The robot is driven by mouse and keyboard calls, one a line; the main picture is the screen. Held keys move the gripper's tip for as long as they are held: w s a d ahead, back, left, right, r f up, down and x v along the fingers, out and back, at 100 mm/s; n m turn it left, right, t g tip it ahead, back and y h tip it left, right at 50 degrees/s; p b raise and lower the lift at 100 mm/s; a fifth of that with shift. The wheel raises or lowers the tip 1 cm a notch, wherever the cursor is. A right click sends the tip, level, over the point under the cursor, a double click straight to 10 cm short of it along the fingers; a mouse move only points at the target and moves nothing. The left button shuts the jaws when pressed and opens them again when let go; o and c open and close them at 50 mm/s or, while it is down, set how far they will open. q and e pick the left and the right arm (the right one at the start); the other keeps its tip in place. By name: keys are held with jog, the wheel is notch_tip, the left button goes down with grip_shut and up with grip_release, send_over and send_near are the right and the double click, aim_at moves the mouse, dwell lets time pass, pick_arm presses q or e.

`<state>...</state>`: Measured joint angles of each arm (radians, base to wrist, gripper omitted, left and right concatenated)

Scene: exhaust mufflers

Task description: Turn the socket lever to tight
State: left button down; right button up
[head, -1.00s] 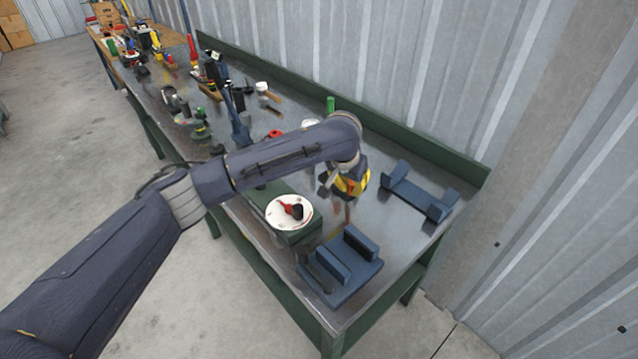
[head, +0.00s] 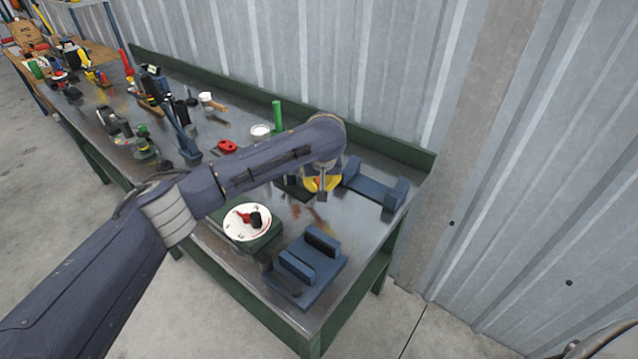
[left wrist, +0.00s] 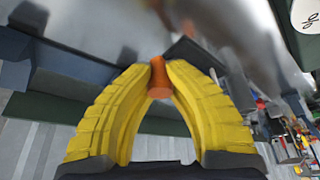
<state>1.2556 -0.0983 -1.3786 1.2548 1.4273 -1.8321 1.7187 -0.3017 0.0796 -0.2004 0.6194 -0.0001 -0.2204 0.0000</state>
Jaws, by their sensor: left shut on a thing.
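My left gripper (head: 322,185) has yellow fingers and hangs over the bench's right end, beyond the blue cradle. In the left wrist view its fingertips (left wrist: 160,72) are closed on a short orange cylindrical piece (left wrist: 158,80). I cannot tell whether this piece is part of the socket lever; in the head view the gripper and arm hide it. A white round dial (head: 235,229) with a red pointer and black knob (head: 255,220) sits on a green box, left of and apart from the gripper. No lettering for tight is readable. My right gripper is not in view.
A blue two-walled cradle (head: 298,265) stands at the bench's front right. A green cylinder (head: 278,115), a white round container (head: 260,131) and a red part (head: 227,146) lie behind my arm. Several tools crowd the far left.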

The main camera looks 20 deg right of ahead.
pick_arm(q)
jog(key=shift+w+a+r, duration=0.1)
jog(key=shift+w+r, duration=0.2)
jog(key=c, duration=1.7)
grip_release()
jog(key=o, duration=0.5)
jog(key=shift+s+f, duration=0.1)
jog(key=shift+f, duration=0.15)
jog(key=shift+o, duration=0.2)
jog(key=shift+s+r, duration=0.1)
jog(key=v, duration=1.1)
jog(key=shift+r, duration=0.35)
jog(key=shift+s, duration=0.15)
